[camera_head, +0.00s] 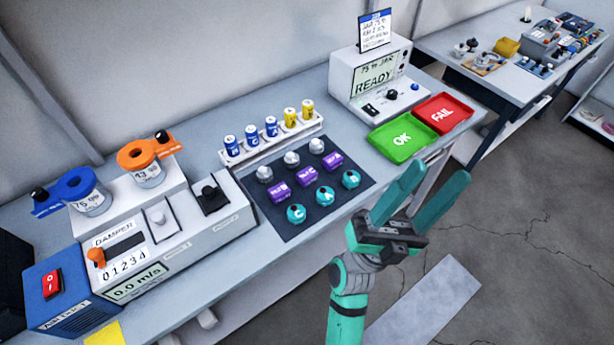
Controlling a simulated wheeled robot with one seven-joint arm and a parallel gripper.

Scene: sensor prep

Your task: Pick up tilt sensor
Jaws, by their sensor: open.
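A dark mat (268,208) on the workbench holds three rows of small parts. The back row has silver-topped parts, one of them a silver part (291,159). The middle row has purple parts (306,176) with white letters. The front row has round teal parts (325,194) with white letters. I cannot tell which kind is the tilt sensor, as no label naming it is readable. My gripper (437,172) is open and empty, with its two teal fingers spread. It is to the right of the mat, in front of the trays and apart from the parts.
A green OK tray (378,143) and red FAIL tray (465,108) lie at the bench's right. Behind are a READY box (340,68) and a rack (240,154) of blue and yellow cylinders. The damper device (158,258) stands left. A second table (455,42) is at back right.

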